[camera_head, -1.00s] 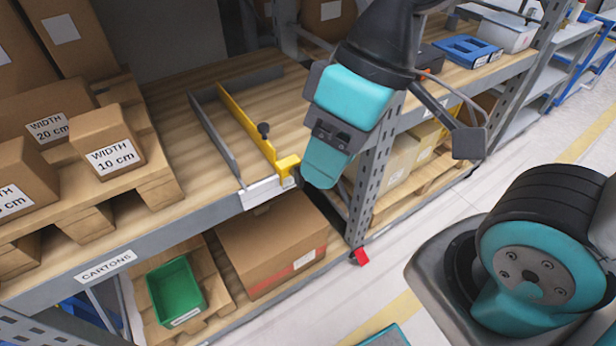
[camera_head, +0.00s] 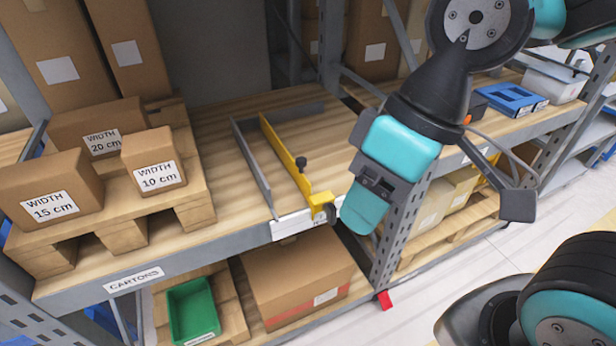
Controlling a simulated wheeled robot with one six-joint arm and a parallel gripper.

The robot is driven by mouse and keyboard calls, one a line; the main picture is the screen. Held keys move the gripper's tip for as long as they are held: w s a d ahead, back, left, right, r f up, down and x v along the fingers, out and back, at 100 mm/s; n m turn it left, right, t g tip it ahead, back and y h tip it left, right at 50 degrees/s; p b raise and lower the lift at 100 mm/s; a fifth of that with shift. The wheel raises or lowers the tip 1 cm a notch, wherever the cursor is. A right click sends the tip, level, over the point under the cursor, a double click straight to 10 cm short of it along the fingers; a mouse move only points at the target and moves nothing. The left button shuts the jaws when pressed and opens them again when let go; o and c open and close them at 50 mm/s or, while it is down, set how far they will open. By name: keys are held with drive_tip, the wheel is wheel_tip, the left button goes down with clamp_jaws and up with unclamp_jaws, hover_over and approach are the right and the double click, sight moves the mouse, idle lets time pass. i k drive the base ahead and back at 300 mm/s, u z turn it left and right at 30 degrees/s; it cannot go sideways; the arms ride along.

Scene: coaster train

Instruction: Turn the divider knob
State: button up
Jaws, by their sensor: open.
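The yellow divider (camera_head: 283,150) lies on the wooden shelf, running from the back to the shelf's front edge. A grey rail (camera_head: 252,160) runs alongside to the left. My gripper (camera_head: 368,200), teal and dark grey, is open and empty just right of the front knob. It seems apart from the knob, but the depth gap is hard to tell. The gripper's far side is hidden.
Cartons marked 15 cm (camera_head: 52,198), 10 cm (camera_head: 154,165) and 20 cm (camera_head: 95,135) sit on a pallet (camera_head: 140,228) at left. A perforated post (camera_head: 400,225) stands close behind my gripper. A green bin (camera_head: 193,312) and a large carton (camera_head: 295,270) are below.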

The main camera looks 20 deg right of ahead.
sight(329, 209)
drive_tip(key=z, duration=1)
drive_tip(key=k, duration=1.15)
drive_tip(key=u, duration=1.2)
